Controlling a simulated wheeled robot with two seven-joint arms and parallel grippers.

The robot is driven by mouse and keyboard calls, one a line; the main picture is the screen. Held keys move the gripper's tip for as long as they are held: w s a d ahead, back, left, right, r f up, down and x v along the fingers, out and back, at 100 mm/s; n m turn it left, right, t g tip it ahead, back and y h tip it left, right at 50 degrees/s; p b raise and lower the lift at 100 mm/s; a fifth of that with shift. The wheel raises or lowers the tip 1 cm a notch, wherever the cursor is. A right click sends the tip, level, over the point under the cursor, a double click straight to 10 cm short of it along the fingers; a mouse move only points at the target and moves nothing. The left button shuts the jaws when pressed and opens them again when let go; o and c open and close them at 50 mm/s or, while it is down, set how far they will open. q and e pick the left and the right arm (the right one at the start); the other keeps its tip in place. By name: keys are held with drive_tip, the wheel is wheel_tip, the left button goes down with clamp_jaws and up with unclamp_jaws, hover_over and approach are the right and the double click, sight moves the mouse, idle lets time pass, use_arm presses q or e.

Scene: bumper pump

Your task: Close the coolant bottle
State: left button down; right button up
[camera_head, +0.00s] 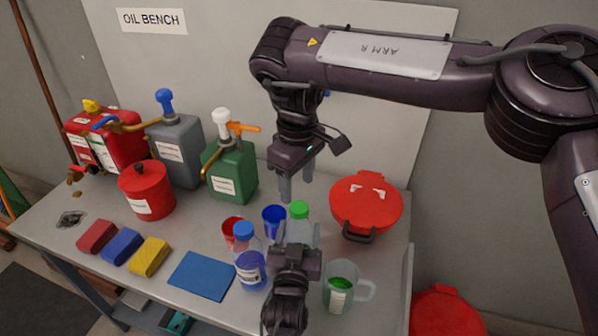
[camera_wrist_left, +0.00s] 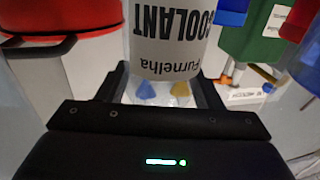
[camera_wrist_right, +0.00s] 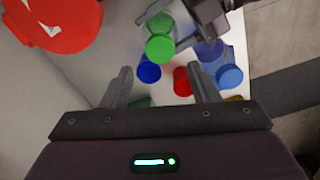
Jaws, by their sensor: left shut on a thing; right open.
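The coolant bottle (camera_head: 300,234) is translucent with a green cap (camera_head: 299,210) on its top. Its COOLANT label (camera_wrist_left: 170,45) is close up in the left wrist view, upside down there. My left gripper (camera_head: 297,243) is shut on the bottle's body and holds it roughly upright. My right gripper (camera_head: 296,182) is open and empty above the green cap, fingers pointing down. In the right wrist view the green cap (camera_wrist_right: 160,48) lies beyond the open fingers (camera_wrist_right: 162,88), apart from them. How tightly the cap sits is not visible.
Close by are a blue-capped bottle (camera_head: 249,262), a blue cup (camera_head: 274,220), a red cup (camera_head: 231,228), a measuring jug (camera_head: 339,292) with green liquid and a red lidded container (camera_head: 366,207). A blue cloth (camera_head: 202,275) and pump cans (camera_head: 231,173) stand left.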

sight(299, 207)
drive_tip(key=n, duration=0.4)
drive_tip(key=shift+r+n, duration=0.15)
drive_tip(key=shift+n, duration=0.15)
drive_tip(key=n, duration=0.4)
drive_tip(key=shift+r, duration=0.15)
drive_tip(key=n, duration=0.7)
drive_tip(key=shift+r, duration=0.25)
drive_tip(key=n, duration=0.4)
drive_tip(key=shift+r, duration=0.15)
drive_tip(key=n, duration=0.4)
drive_tip(key=shift+s+r, duration=0.1)
drive_tip(key=shift+r, duration=0.05)
drive_tip(key=n, duration=0.7)
drive_tip(key=shift+d+r, duration=0.15)
drive_tip(key=shift+r, duration=0.1)
drive_tip(key=shift+f, duration=0.1)
drive_tip(key=shift+f, duration=3.95)
drive_tip(key=shift+c, duration=0.2)
